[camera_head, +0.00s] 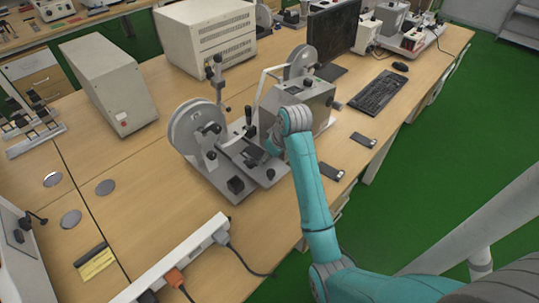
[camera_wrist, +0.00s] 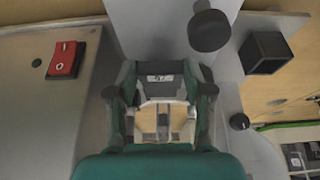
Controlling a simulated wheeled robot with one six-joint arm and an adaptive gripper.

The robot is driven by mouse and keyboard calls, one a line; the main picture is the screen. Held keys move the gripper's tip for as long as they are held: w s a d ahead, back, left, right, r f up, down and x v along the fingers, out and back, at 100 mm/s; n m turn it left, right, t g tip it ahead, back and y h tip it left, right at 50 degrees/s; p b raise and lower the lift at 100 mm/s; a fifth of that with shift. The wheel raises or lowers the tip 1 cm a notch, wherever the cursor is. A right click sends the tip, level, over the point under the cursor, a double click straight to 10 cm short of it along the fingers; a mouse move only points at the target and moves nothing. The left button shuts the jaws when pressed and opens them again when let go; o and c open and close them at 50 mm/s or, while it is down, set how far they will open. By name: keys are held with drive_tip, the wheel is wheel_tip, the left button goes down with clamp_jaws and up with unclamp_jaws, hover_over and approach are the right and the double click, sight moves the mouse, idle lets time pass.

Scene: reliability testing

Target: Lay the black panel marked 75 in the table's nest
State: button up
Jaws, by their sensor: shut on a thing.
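The black panel (camera_wrist: 158,69) lies between the fingertips of my gripper (camera_wrist: 160,80) in the wrist view. Its light marking appears upside down and is hard to read. My gripper is shut on the panel, with one finger at each side. In the head view my gripper (camera_head: 271,148) is low over the grey machine's table (camera_head: 235,168), and a dark panel shape (camera_head: 255,155) shows beside it. A pale opening with a dark bar (camera_wrist: 163,122) shows below the panel in the wrist view. The nest's edges and any contact with the panel cannot be made out.
Two dark panels lie on the bench to the right, one farther (camera_head: 363,140) and one nearer (camera_head: 332,172). A grey box with a red switch (camera_wrist: 66,59) stands close to my gripper. A black knob (camera_wrist: 208,30) and a black square block (camera_wrist: 265,52) are opposite.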

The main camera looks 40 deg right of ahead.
drive_tip(key=shift+f, duration=0.15)
drive_tip(key=shift+f, duration=0.35)
drive_tip(key=shift+f, duration=0.25)
idle(0.5)
drive_tip(key=o, duration=1.1)
